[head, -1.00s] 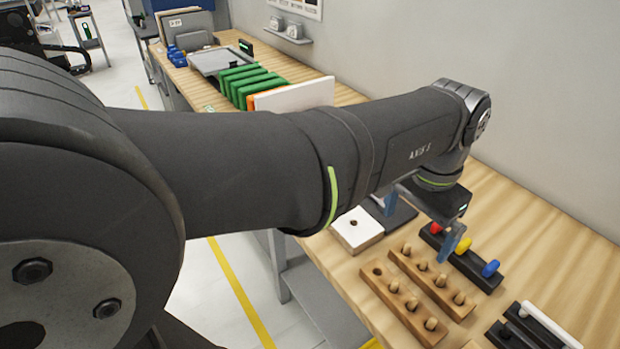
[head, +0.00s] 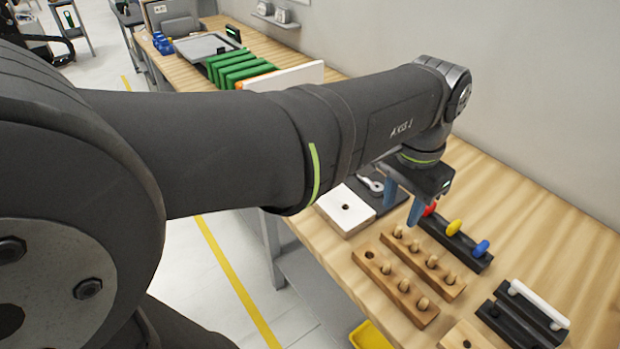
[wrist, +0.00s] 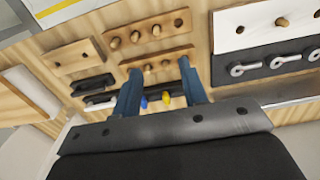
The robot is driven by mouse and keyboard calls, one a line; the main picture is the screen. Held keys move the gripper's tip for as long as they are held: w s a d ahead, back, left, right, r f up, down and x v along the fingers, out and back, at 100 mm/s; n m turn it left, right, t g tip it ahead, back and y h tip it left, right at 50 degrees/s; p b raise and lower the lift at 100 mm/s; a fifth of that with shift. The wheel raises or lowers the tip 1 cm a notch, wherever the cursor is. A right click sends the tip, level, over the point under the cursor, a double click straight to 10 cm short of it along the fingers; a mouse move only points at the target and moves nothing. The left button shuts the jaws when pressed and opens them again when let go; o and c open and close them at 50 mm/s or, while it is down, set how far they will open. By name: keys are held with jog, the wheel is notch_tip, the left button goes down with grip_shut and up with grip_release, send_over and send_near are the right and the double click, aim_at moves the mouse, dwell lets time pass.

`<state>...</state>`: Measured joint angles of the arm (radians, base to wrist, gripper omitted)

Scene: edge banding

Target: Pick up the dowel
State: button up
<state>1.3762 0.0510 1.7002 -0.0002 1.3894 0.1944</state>
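Short pale wooden dowels stand upright in two wooden racks. The front rack (head: 412,312) has an empty hole at its far end and several dowels, one of them here (head: 404,285). The rear rack (head: 440,287) also holds several dowels, such as this one (head: 432,261). My gripper (head: 402,222) hangs above the far end of the rear rack, near a red peg (head: 430,209). In the wrist view the blue fingers of my gripper (wrist: 160,84) are apart, with nothing held between them. The fingers hide part of the rear rack and the black rack there.
A black rack behind carries red, yellow (head: 453,228) and blue (head: 481,248) pegs. A white-topped block (head: 335,213) lies left of the racks, beside a dark tool board (wrist: 275,66). Black holders (head: 505,325) with a white bar (head: 540,305) stand at the near right.

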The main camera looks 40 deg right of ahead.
send_over(388, 263)
jog(key=f, duration=1.2)
jog(key=shift+w+a+f, duration=0.1)
jog(key=shift+w, duration=0.2)
jog(key=f, duration=0.5)
jog(key=shift+s, duration=0.35)
grip_shut()
